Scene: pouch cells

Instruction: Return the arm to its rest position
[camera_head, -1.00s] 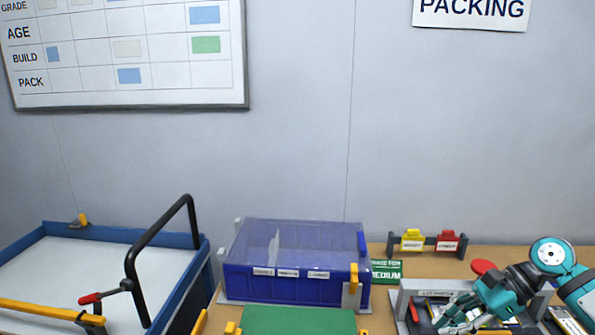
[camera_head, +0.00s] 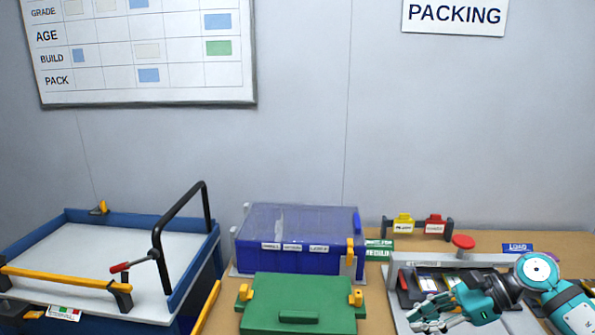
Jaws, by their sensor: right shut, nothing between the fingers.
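My right arm comes in from the lower right. Its teal and grey right gripper (camera_head: 428,315) is shut with nothing between its fingers. It hangs over the front left part of a grey tray-like fixture (camera_head: 396,292) that holds several dark and yellow items, and it hides part of them. I cannot tell whether it touches the fixture. My left gripper is not in view.
A blue bin box with a clear lid (camera_head: 300,225) stands mid-table, with a green case (camera_head: 298,318) in front. A blue cart with a white top (camera_head: 75,258) is at left. A red button (camera_head: 464,242) and a yellow and red tag rack (camera_head: 418,228) are behind the fixture.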

